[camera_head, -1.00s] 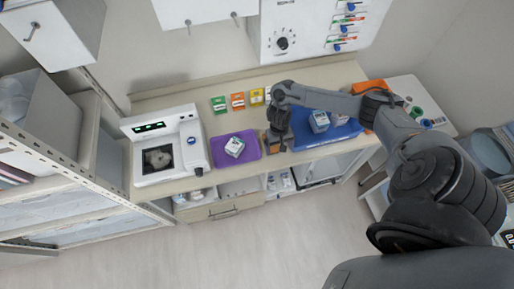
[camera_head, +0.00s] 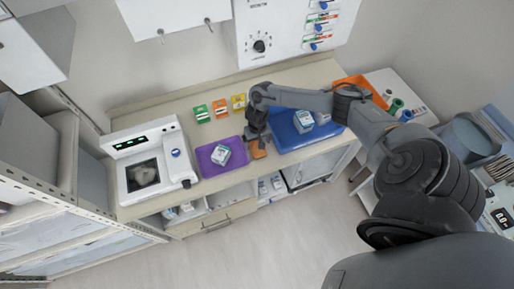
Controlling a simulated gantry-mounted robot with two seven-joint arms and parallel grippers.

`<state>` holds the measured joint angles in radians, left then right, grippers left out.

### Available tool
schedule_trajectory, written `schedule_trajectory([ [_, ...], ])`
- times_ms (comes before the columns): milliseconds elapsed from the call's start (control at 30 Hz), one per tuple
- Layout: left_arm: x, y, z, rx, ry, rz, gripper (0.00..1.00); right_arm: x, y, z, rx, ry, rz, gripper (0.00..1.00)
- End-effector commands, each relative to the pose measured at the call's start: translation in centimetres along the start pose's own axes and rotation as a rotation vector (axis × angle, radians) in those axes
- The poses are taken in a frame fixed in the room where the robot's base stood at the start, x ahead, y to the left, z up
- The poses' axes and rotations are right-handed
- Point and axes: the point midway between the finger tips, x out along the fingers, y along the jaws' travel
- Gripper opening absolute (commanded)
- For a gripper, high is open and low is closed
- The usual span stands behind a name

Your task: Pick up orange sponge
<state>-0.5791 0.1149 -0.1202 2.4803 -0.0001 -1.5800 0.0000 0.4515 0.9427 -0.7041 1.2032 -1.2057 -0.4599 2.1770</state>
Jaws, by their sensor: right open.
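The orange sponge (camera_head: 258,151) lies on the counter, between the purple tray and the blue tray. My right gripper (camera_head: 258,143) points down right at the sponge, with its jaws open. The fingers hide part of the sponge, and I cannot tell whether they touch it. My left gripper is not in view.
The purple tray (camera_head: 208,169) with a small white box (camera_head: 221,155) is close on the left. The blue tray (camera_head: 285,137) with white boxes (camera_head: 303,121) is close on the right. A white device (camera_head: 126,172) stands farther left. Small coloured boxes (camera_head: 220,107) line the back.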

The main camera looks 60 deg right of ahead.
Motion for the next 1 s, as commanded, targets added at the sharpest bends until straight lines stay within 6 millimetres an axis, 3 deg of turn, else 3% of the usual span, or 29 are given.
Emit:
schedule_trajectory([
  [200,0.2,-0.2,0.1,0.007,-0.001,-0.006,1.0,2.8,-0.1,0.2,0.001,-0.001,0.002,0.92],
  [567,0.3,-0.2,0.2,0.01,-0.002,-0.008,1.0,3.5,-0.1,0.2,-0.001,0.0,0.001,0.92],
  [900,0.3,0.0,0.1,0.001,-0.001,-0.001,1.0,3.5,-0.1,0.2,-0.001,0.0,0.001,0.39],
  [1000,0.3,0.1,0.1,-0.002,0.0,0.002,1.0,3.5,-0.1,0.2,-0.001,0.0,0.001,0.37],
])
